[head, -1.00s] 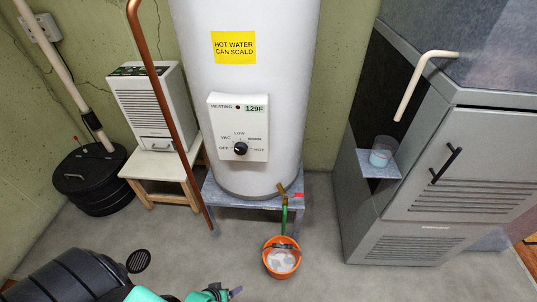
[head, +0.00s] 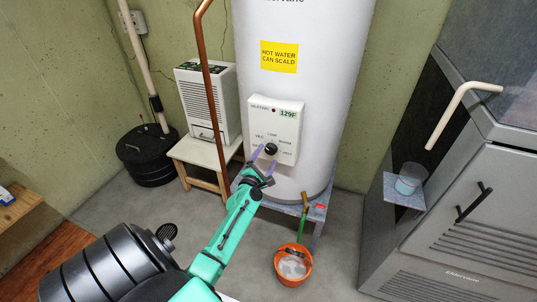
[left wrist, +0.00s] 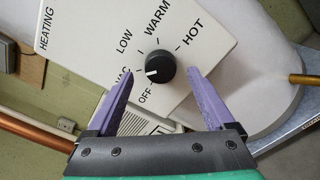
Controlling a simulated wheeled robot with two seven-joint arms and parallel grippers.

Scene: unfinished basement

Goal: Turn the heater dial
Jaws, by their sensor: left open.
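The heater (head: 305,60) is a tall white tank with a white control panel (head: 284,115) reading 129F. Its round black dial (head: 270,149) is partly behind my left gripper in the head view. In the left wrist view the dial (left wrist: 161,66) shows fully, its white mark pointing left, roughly toward VAC. The labels OFF, VAC, LOW, WARM and HOT ring it. My left gripper (head: 263,161) is open and empty, just in front of the dial. In the left wrist view its purple fingers (left wrist: 160,73) appear on either side of the dial, with no visible contact. My right gripper is not in view.
A copper pipe (head: 207,75) runs down left of the tank, near my left arm. A dehumidifier (head: 208,100) stands on a wooden stool (head: 203,152). An orange bucket (head: 292,267) sits below the drain hose. A grey furnace (head: 460,220) stands right.

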